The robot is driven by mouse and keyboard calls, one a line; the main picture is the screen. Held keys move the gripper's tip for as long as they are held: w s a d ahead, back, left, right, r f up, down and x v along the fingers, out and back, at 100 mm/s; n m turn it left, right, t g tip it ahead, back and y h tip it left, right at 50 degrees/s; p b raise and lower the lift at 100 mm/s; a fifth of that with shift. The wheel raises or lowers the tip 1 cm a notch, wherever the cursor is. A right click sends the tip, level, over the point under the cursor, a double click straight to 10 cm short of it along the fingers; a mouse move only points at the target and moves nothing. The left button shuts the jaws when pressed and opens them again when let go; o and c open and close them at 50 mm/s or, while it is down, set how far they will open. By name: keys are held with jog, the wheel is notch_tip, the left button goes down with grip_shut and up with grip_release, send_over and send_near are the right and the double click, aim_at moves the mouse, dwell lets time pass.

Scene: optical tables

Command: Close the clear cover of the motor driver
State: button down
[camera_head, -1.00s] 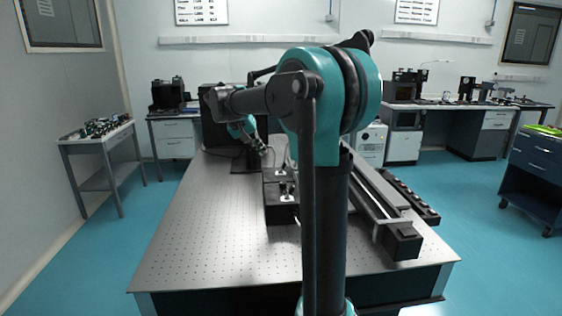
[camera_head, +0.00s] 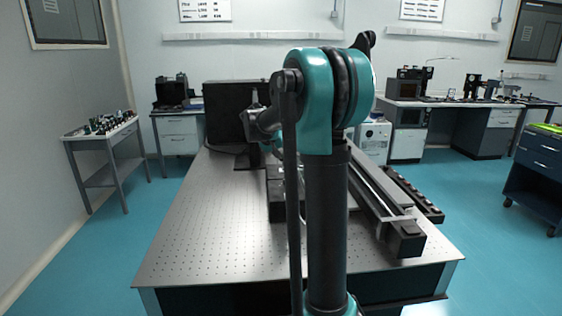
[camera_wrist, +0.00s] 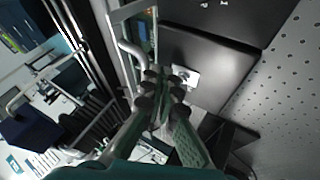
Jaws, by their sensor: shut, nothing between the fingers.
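In the wrist view, my gripper (camera_wrist: 164,78) is shut and empty, its dark fingertips close together. Just beyond and left of the tips is a pale frame with a curved grey handle (camera_wrist: 127,48), which looks like the clear cover; its angle is hard to tell. A strip of green circuitry (camera_wrist: 151,38) shows beside the frame, probably the motor driver. I cannot tell whether the fingertips touch the frame. In the head view my gripper is hidden behind my arm, and the cover cannot be made out.
Black boxes (camera_head: 276,205) stand on the perforated optical table (camera_head: 205,225). In the wrist view, a dark box (camera_wrist: 215,70) with a light plate (camera_wrist: 187,76) lies right of the fingertips. A long rail (camera_head: 375,205) runs along the table's right. The table's front left is clear.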

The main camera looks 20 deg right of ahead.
jog(key=shift+d+r, duration=0.1)
jog(key=shift+d, duration=0.1)
dwell(0.3)
jog(key=shift+s+d+r+y, duration=0.1)
jog(key=shift+d+y, duration=0.15)
jog(key=shift+y, duration=0.15)
jog(key=shift+d+r, duration=0.1)
jog(key=shift+d, duration=0.05)
jog(key=shift+s+d+r+y, duration=0.15)
jog(key=shift+d+r+y, duration=0.05)
jog(key=shift+d+y, duration=0.45)
jog(key=d+y, duration=0.2)
jog(key=d, duration=0.1)
jog(key=s+d+m+t+y, duration=0.1)
jog(key=y, duration=0.1)
jog(key=shift+d+r, duration=0.25)
jog(key=shift+s+d+f+m+t+y, duration=0.3)
jog(key=shift+d+f+y, duration=0.45)
jog(key=shift+d+y, duration=0.6)
jog(key=shift+s+d+f+m+t+y, duration=0.2)
jog(key=shift+d+f+m+t+y, duration=0.15)
jog(key=shift+d+f+y, duration=0.65)
jog(key=shift+s+d+f+m+t+y, duration=0.3)
jog(key=shift+d+f+y, duration=0.2)
jog(key=shift+d+y, duration=1.1)
